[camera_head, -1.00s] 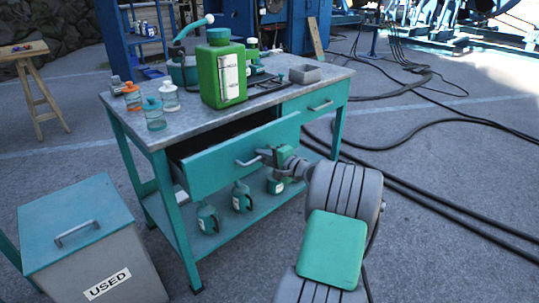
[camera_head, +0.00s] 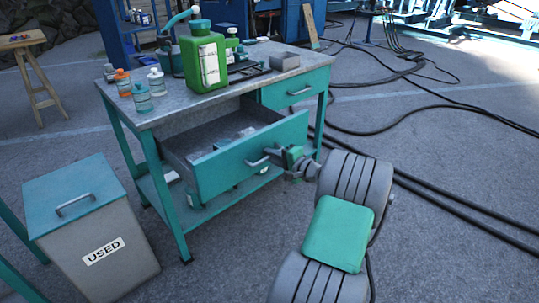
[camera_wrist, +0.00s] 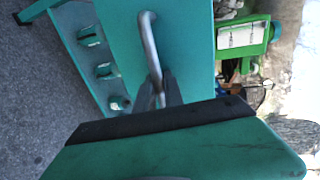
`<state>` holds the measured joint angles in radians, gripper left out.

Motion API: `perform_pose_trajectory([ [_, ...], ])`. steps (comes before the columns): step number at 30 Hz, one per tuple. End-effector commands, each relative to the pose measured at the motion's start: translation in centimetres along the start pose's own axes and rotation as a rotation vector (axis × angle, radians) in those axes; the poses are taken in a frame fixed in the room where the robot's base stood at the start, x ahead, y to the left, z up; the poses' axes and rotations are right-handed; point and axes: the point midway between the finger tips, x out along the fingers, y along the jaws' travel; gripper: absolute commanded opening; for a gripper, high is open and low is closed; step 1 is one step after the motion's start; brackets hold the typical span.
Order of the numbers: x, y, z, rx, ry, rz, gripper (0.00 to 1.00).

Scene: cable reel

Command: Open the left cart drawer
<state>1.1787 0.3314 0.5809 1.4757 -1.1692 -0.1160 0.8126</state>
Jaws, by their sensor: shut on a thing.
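The left cart drawer (camera_head: 225,164) is teal-fronted and stands well out from the cart, its grey inside showing in the head view. Its metal handle (camera_wrist: 149,45) runs across the teal front in the wrist view. My gripper (camera_wrist: 158,92) is shut on the handle near one end of the bar. In the head view my gripper (camera_head: 276,156) is at the drawer front, and the arm partly hides the right end of the front. The cart top (camera_head: 180,107) is grey metal.
A green canister (camera_head: 208,62), small bottles (camera_head: 142,97) and a grey tray (camera_head: 284,60) stand on the cart top. The right drawer (camera_head: 297,90) is shut. A bin marked USED (camera_head: 92,222) stands at the left. Black cables (camera_head: 440,192) lie on the floor at the right.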

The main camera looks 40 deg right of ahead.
Motion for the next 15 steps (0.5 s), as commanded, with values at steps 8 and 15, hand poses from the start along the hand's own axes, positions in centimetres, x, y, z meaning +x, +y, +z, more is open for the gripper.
perform_pose_trajectory([
  [8,0.11,0.06,0.34,0.003,-0.008,0.0,0.0],
  [15,0.04,0.05,0.16,0.002,-0.004,0.0,0.21],
])
